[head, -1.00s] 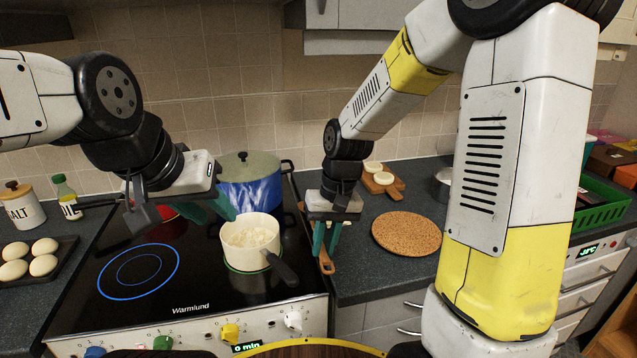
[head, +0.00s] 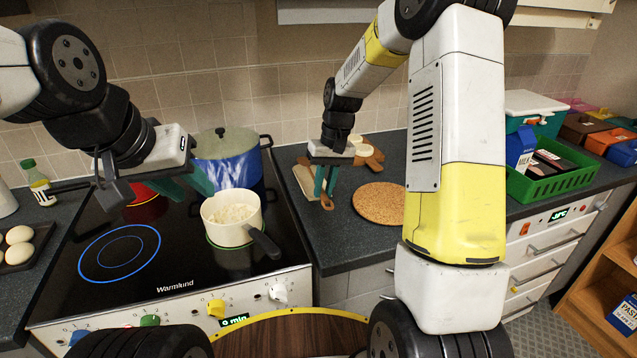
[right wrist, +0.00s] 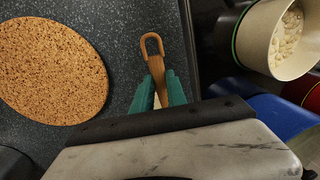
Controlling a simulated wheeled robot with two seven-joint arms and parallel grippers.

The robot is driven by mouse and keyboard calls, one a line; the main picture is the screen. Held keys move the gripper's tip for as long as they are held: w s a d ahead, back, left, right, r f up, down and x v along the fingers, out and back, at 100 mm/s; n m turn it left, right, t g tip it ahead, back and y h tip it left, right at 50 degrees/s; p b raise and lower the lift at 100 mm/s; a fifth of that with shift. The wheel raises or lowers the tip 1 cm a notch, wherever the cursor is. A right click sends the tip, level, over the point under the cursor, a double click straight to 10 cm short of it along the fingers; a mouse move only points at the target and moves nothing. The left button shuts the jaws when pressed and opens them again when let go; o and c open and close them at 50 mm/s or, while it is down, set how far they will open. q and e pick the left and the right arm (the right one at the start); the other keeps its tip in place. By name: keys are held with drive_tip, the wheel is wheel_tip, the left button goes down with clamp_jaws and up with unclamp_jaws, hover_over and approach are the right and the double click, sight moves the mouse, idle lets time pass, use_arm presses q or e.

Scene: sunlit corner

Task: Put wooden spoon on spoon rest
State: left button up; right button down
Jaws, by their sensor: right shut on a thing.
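The brown wooden spoon (right wrist: 152,48) is in my right gripper (right wrist: 160,80). Its looped handle end sticks out past the teal fingers in the right wrist view. In the head view the handle end (head: 327,203) shows below my right gripper (head: 325,187), over the counter right of the hob. A pale tan elongated piece (head: 304,182), which looks like the spoon rest, lies just left of this gripper, partly hidden by it. I cannot tell whether the spoon touches it. My left gripper (head: 188,184) is over the hob, left of the saucepan, its fingers apart and empty.
A cream saucepan (head: 232,215) with pale contents and a blue pot (head: 228,160) stand on the hob. A round cork mat (head: 378,203) lies right of my right gripper. A small board (head: 369,157) is behind. A green crate (head: 550,182) stands far right.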

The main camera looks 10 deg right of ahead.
drive_tip(key=shift+w+d, duration=0.1)
drive_tip(key=shift+w, duration=0.15)
drive_tip(key=shift+w+d+f, duration=0.15)
drive_tip(key=shift+w+f, duration=0.15)
drive_tip(key=shift+f, duration=0.35)
drive_tip(key=shift+w+d+f, duration=0.15)
drive_tip(key=shift+w+f, duration=0.15)
drive_tip(key=shift+f, duration=0.7)
drive_tip(key=c, duration=1.3)
unclamp_jaws()
drive_tip(key=shift+c, duration=0.2)
drive_tip(key=shift+f, duration=0.1)
